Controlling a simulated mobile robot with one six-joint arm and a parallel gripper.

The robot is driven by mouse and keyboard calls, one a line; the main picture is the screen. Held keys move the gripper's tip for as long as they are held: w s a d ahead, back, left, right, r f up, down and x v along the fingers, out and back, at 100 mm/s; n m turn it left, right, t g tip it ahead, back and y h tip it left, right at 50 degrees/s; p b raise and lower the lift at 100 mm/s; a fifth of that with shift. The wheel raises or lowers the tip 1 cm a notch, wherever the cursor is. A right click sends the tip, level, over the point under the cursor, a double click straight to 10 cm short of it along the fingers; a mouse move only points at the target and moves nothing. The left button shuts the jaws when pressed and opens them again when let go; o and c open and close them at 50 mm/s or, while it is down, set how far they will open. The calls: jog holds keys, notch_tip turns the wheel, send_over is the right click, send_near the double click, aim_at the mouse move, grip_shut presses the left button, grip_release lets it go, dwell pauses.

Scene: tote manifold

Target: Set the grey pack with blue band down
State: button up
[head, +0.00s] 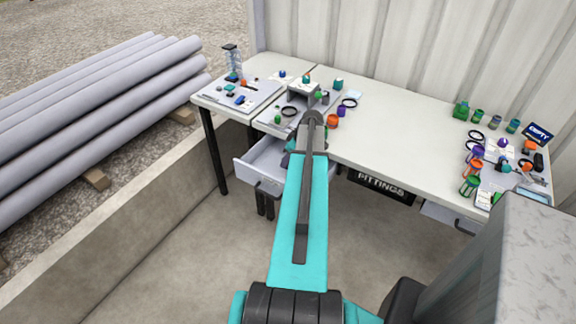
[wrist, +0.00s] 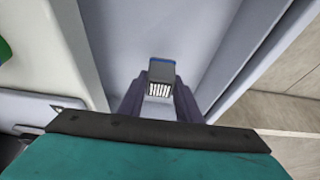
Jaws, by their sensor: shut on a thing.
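The grey pack with blue band (wrist: 161,70) shows in the wrist view, its blue edge at the far end and a striped white label on its near side. My gripper (wrist: 160,88) is shut on it, with one dark finger on each side. The pack is over the inside of the open drawer (wrist: 122,35); I cannot tell whether it touches the drawer bottom. In the head view the open drawer (head: 258,165) sticks out below the worktop's left part. There my arm hides the pack and most of my gripper.
The worktop (head: 385,130) above the drawer carries a grey stand (head: 300,98), an orange fitting (head: 332,121) and black rings at the left. Several coloured fittings and a phone-like device crowd its right end. The worktop's middle is clear.

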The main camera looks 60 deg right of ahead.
jog(key=shift+f, duration=0.15)
jog(key=shift+f+p, duration=0.5)
jog(key=shift+f, duration=1.3)
jog(key=shift+f, duration=0.2)
jog(key=o, duration=1.2)
jog(key=shift+r, duration=0.15)
jog(key=shift+r, duration=0.1)
jog(key=shift+b+v, duration=1.65)
jog(key=shift+v, duration=4.3)
